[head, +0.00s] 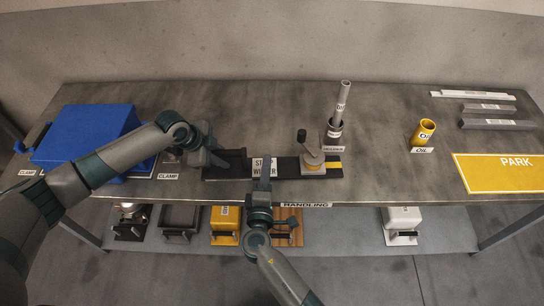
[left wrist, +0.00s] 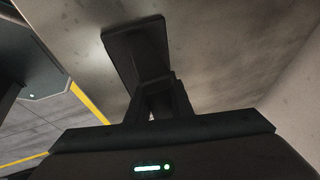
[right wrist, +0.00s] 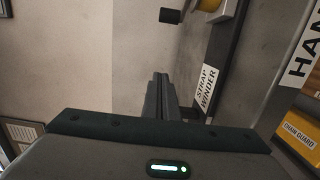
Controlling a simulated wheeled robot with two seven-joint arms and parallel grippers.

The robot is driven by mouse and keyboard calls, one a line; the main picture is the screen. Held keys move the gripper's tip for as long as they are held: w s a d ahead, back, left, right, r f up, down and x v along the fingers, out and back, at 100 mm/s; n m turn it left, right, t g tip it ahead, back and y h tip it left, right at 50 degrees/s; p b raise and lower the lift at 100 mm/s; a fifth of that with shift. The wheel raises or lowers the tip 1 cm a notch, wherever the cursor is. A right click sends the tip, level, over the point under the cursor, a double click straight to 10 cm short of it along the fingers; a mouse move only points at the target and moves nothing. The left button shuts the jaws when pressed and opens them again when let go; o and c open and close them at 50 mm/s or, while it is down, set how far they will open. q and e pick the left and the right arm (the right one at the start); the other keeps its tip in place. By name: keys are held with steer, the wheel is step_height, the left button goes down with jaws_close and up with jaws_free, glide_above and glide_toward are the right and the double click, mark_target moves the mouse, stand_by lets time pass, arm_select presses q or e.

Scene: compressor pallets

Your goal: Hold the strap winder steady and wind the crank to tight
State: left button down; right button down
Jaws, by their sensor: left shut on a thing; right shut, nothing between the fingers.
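The strap winder (head: 288,168) is a long black base lying along the table's front edge, with a "STRAP WINDER" label. Its crank (head: 312,160) is a grey arm with an upright black knob (head: 302,136), on a yellow-ringed hub at the right end. The knob also shows in the right wrist view (right wrist: 170,15). My left gripper (head: 226,159) is shut on the black upright plate (left wrist: 138,50) at the winder's left end. My right gripper (head: 264,173) is shut and empty above the label, left of the crank and apart from it.
Behind the crank stands a dark holder (head: 334,131) with a grey tube. A yellow oil cup (head: 424,132), grey bars (head: 497,124) and a yellow PARK mat (head: 505,173) are to the right. A blue box (head: 95,130) is at left. A lower shelf holds several items.

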steer(key=shift+s+a, duration=0.1)
steer(key=shift+s, duration=0.05)
steer(key=shift+s+d+f, duration=0.15)
steer(key=shift+s+d, duration=0.1)
steer(key=shift+d, duration=0.3)
steer(key=s+d, duration=0.1)
steer(key=d, duration=0.1)
steer(key=s+d+n+y, duration=0.1)
steer(key=s, duration=0.1)
steer(key=s+d+y, duration=0.1)
steer(key=d, duration=0.1)
steer(key=shift+s+d, duration=0.25)
steer(key=shift+d, duration=0.1)
steer(key=shift+s+d+n, duration=0.3)
steer(key=shift+s+d, duration=0.1)
steer(key=shift+s, duration=0.05)
steer(key=shift+w, duration=0.15)
